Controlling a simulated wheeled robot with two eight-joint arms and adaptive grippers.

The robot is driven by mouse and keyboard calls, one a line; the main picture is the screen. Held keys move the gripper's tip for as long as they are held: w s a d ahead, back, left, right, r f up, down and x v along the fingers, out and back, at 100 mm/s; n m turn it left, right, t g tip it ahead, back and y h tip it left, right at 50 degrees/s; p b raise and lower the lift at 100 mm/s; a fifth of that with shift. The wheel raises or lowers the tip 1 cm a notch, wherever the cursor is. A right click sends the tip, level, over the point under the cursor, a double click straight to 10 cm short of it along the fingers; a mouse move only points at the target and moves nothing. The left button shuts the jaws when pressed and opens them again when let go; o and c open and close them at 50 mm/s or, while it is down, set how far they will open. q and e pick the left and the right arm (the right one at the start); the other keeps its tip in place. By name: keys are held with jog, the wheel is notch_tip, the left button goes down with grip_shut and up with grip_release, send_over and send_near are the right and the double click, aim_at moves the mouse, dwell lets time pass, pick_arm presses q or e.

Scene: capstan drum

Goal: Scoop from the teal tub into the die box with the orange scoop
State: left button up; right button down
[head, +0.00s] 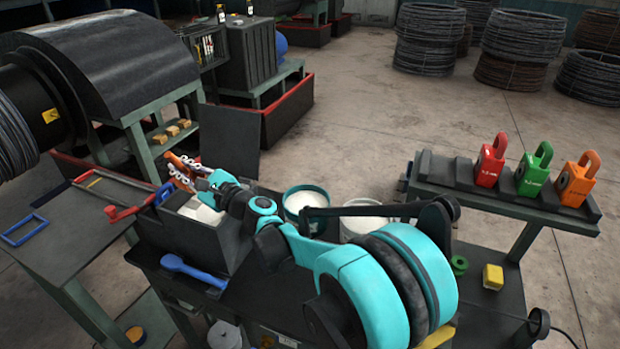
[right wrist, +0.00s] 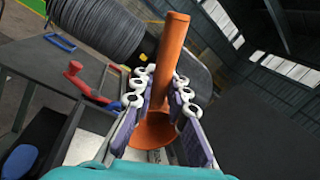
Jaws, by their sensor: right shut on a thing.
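The orange scoop (head: 180,162) is in my right gripper (head: 192,172), over the far left part of the die box (head: 180,242). In the right wrist view the scoop's handle (right wrist: 172,55) stands up between the fingers, with its bowl (right wrist: 153,131) below. The die box is dark grey and holds white material, partly hidden by my arm. The teal tub (head: 287,208) stands right of the box, open, with white powder inside. My left gripper is not in view.
A second tub with white content (head: 365,224) is partly behind my right arm. A blue scoop (head: 190,271) lies in front of the box. A red-handled lever (head: 125,212) is at the box's left. Red, green and orange padlock-shaped blocks (head: 533,170) stand on the right bench.

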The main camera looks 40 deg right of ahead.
jog(key=shift+w+a+r+p, duration=0.1)
jog(key=shift+p, duration=0.3)
jog(key=w+g+p, duration=0.1)
jog(key=g+p, duration=0.1)
jog(key=a+g+h+p, duration=0.1)
jog(key=p, duration=0.2)
jog(key=shift+w+n+g+p, duration=0.3)
jog(key=shift+w+g, duration=0.05)
jog(key=shift+g, duration=0.05)
jog(key=shift+w+a+f+n+g+h+p, duration=0.2)
jog(key=shift+w+a+f+g+h+p, duration=0.45)
jog(key=shift+g+p, duration=1.25)
jog(key=shift+w+a+f+n+g+h+p, duration=0.1)
jog(key=shift+w+f+n+g+h+p, duration=0.15)
jog(key=shift+w+g+h+p, duration=1.2)
jog(key=shift+w+a+f+n+g+h+p, duration=0.2)
jog(key=shift+a+f+g+h+p, duration=0.35)
jog(key=shift+g+p, duration=1.75)
jog(key=shift+d, duration=0.15)
